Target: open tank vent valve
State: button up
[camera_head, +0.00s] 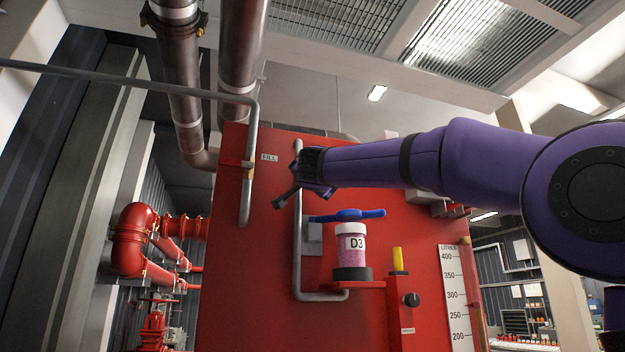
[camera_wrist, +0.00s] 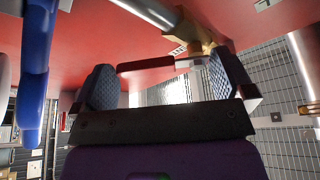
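A brass valve body (camera_head: 248,166) sits on the grey pipe at the red tank's (camera_head: 255,270) upper left, near a "FILL" label. A short red lever shows beside it. In the wrist view the brass valve (camera_wrist: 198,35) is at the upper right, with the red lever (camera_wrist: 145,65) lying crosswise beyond my fingertips. A blue handle (camera_head: 347,215) lies level above the "D3" jar and shows at the left of the wrist view (camera_wrist: 36,65). I cannot tell which one is the vent valve. My gripper (camera_head: 290,181) is open and empty, right of the brass valve; its fingers (camera_wrist: 166,78) are wide apart.
A pink-filled jar (camera_head: 352,252) stands on a red bracket at the tank front. A yellow-topped fitting (camera_head: 398,262) and a litre scale (camera_head: 457,298) are to its right. A grey pipe (camera_head: 298,230) runs down behind my gripper. Red pipework (camera_head: 135,240) is at far left.

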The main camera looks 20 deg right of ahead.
jog(key=v, duration=1)
jog(key=shift+s, duration=0.4)
jog(key=shift+a+f, duration=0.1)
jog(key=shift+a, duration=0.05)
